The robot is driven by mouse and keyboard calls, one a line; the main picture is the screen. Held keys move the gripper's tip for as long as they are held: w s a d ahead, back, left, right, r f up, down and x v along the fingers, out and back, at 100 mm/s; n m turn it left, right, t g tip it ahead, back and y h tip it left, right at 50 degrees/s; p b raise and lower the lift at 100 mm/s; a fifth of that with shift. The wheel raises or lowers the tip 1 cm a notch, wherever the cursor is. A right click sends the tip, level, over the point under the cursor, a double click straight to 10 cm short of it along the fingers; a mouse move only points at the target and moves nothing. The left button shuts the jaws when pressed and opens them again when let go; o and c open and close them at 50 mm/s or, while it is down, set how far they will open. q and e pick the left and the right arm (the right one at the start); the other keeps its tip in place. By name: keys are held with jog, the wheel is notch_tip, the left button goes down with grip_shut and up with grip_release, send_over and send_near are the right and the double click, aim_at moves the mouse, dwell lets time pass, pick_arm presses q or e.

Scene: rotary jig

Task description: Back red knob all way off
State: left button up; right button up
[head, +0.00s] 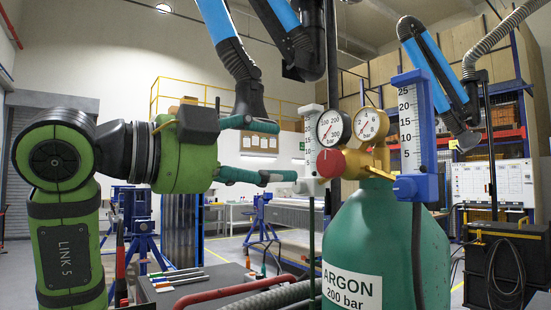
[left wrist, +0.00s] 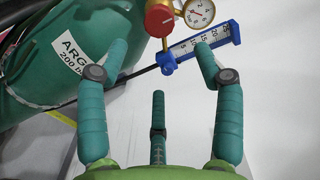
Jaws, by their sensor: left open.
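The red knob (head: 330,163) sits on the left side of the brass regulator (head: 368,163), on top of the green argon cylinder (head: 385,245). My left gripper (head: 287,151) comes in from the left with its fingers spread, open and empty, just left of the knob. In the left wrist view the red knob (left wrist: 158,20) shows at the top, beyond the spread fingers (left wrist: 161,50) and not between them. In the head view the lower fingertip overlaps the base of a white flow tube (head: 312,150); I cannot tell whether they touch. My right gripper is not in view.
Two dial gauges (head: 334,128) (head: 370,124) stand above the knob. A blue-framed flow tube (head: 412,130) stands to its right. A red rail (head: 235,292) runs below my gripper. Blue jointed extraction arms (head: 222,25) hang from above.

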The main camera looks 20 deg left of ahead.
aim_at(325, 160)
pick_arm(q)
jog(key=w+d+m+p, duration=0.2)
jog(key=w+m+p, duration=0.1)
jog(key=m+p, duration=0.2)
jog(key=w+d+m+p, duration=0.2)
jog(key=m+p, duration=0.3)
jog(key=p, duration=0.3)
jog(key=w+d+m+p, duration=0.1)
jog(key=w+m+p, duration=0.3)
jog(key=p, duration=0.3)
jog(key=shift+w+d+r+m, duration=0.2)
jog(key=shift+d+r+m, duration=0.2)
jog(key=shift+m, duration=0.5)
jog(key=shift+w+d+f, duration=0.1)
jog(key=shift+w+d, duration=0.05)
jog(key=shift+w, duration=0.1)
jog(key=c, duration=1.1)
